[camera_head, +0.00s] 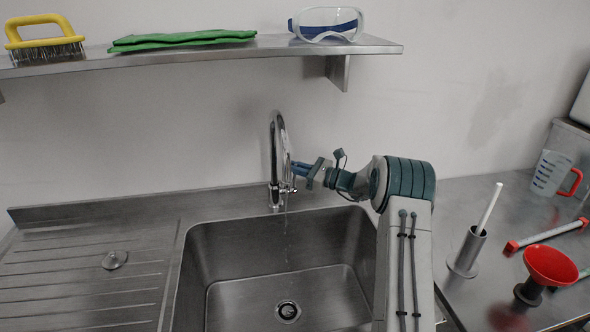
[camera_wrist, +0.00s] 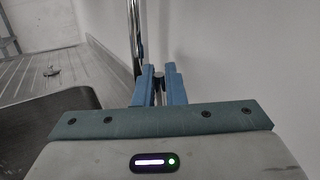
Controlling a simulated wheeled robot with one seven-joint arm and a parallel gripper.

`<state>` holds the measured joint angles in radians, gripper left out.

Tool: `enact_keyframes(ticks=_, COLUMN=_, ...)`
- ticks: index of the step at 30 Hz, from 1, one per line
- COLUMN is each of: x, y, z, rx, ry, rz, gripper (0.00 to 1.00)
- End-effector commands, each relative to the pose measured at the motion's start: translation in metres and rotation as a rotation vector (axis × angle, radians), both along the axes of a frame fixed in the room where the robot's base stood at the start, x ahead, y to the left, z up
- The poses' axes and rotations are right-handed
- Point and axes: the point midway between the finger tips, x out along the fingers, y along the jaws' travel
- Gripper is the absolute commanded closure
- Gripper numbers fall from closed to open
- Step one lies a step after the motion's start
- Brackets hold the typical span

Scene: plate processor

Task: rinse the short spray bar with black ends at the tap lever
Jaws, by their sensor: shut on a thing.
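The chrome tap (camera_head: 279,150) stands at the back edge of the sink, its neck curving up and over. My gripper (camera_head: 300,169) reaches in from the right beside the tap and is shut on the tap lever (camera_head: 288,188), which is largely hidden. In the wrist view the blue fingers (camera_wrist: 159,88) close around a small metal part next to the tap post (camera_wrist: 136,35). A thin stream of water seems to fall from the tap into the basin (camera_head: 225,235). I cannot make out a short spray bar with black ends in either view.
A shelf (camera_head: 200,54) hangs above.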

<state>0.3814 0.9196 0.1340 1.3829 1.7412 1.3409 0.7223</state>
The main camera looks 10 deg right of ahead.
Motion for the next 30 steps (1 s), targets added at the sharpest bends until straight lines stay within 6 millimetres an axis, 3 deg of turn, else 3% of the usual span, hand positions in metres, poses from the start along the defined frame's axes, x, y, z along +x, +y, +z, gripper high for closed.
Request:
enact_keyframes(ticks=1, x=0.000, y=0.000, z=0.000, rx=-0.001, ry=0.001, rz=-0.001, gripper=1.00)
enact_keyframes(ticks=3, x=0.000, y=0.000, z=0.000, rx=-0.001, ry=0.001, rz=0.000, gripper=0.76)
enact_keyframes(ticks=4, x=0.000, y=0.000, z=0.000, rx=-0.001, ry=0.001, rz=0.000, gripper=0.72)
enact_keyframes(ticks=13, x=-0.001, y=-0.001, z=0.000, rx=-0.001, ry=0.001, rz=-0.001, gripper=0.72)
enact_keyframes(ticks=17, x=-0.007, y=-0.011, z=-0.003, rx=-0.001, ry=0.001, rz=-0.002, gripper=0.72)
enact_keyframes(ticks=30, x=-0.058, y=-0.090, z=-0.010, rx=0.000, ry=0.000, rz=-0.003, gripper=0.72)
